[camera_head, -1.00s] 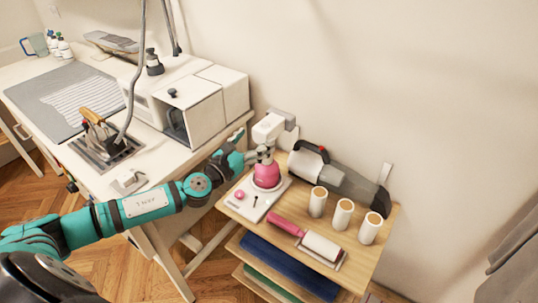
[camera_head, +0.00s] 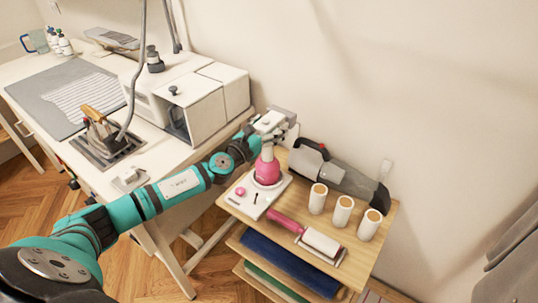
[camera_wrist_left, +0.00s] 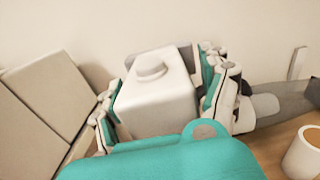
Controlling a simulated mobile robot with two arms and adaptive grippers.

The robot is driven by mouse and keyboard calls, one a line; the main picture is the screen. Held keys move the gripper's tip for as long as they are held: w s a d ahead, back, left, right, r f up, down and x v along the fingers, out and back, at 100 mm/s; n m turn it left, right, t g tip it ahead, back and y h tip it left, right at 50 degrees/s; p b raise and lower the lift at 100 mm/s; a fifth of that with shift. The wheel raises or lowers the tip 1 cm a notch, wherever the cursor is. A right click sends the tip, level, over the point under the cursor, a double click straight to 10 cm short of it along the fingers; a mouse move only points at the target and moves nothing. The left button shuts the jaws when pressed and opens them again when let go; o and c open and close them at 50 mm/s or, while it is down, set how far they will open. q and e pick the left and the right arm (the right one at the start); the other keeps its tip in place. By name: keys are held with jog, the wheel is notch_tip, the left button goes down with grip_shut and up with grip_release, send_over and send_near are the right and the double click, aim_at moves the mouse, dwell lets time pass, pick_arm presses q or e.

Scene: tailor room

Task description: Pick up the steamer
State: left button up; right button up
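The steamer (camera_head: 267,171) has a pink body and a white head and stands upright on a white tray-like base (camera_head: 247,199) on a wooden cart. My left gripper (camera_head: 272,131) is at the steamer's head. In the left wrist view the white head (camera_wrist_left: 155,105), with a round button on top, sits between the spread fingers of my left gripper (camera_wrist_left: 160,100), one on each side. The fingers look open around it; a firm hold is not evident. The lower body is hidden in the wrist view. My right gripper is not in view.
The cart (camera_head: 349,268) also holds a grey handheld vacuum (camera_head: 345,182), several white cylinders (camera_head: 343,212) and a lint roller (camera_head: 318,243). A white table (camera_head: 25,113) with an iron (camera_head: 102,125) and a white boxy machine (camera_head: 208,105) stands left. The wall is close behind.

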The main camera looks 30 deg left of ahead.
pick_arm(q)
grip_shut()
jog(key=shift+w+r, duration=0.15)
jog(key=shift+r, duration=0.05)
jog(key=shift+r, duration=0.1)
